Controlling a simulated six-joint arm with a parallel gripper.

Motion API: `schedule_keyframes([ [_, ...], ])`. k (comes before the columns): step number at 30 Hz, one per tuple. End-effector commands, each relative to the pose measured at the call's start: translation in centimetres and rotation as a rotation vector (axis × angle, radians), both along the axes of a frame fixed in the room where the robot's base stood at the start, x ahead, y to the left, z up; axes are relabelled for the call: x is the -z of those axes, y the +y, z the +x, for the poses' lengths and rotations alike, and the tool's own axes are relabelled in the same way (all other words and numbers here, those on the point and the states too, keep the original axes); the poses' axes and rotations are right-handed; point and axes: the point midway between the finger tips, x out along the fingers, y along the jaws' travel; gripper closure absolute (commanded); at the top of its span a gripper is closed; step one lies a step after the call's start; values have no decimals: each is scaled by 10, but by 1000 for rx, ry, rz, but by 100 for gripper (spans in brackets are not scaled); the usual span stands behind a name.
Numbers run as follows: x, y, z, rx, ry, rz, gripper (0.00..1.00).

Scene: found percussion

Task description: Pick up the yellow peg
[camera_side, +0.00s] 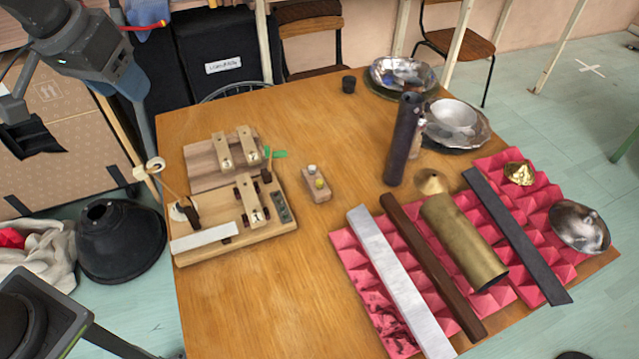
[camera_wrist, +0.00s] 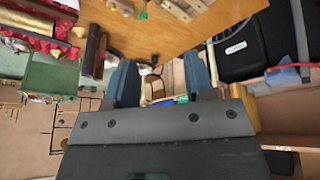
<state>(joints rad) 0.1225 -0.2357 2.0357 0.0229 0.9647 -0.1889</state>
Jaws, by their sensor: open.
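The yellow peg (camera_side: 320,184) stands in a small wooden block (camera_side: 316,196) near the middle of the table. A pale whitish peg (camera_side: 312,169) stands in the same block, just behind it. In the wrist view, a small wooden block (camera_wrist: 120,7) shows at the top edge; I cannot make out the yellow peg there. My gripper (camera_wrist: 160,70) is open, with two dark blue fingers apart and nothing held between them. It is well away from the peg. In the side view my arm shows at the upper left, and I cannot make out its fingertips.
A dark upright cylinder (camera_side: 403,140) stands to the right. Pink foam (camera_side: 345,240) carries bars, a brass tube and metal cups. Metal bowls (camera_side: 452,116) are at the back. Bare tabletop (camera_side: 270,310) lies in front.

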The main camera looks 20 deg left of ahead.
Motion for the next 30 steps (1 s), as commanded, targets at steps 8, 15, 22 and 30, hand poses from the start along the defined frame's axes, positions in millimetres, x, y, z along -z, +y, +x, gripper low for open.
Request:
schedule_keyframes([
  [8, 31, -56, 104, -38, 100, -13, 52],
  [15, 96, -116, 173, -79, 176, -9, 52],
  [22, 176, -170, 209, -118, 233, 6, 52],
  [30, 223, -195, 218, -141, 258, 17, 52],
])
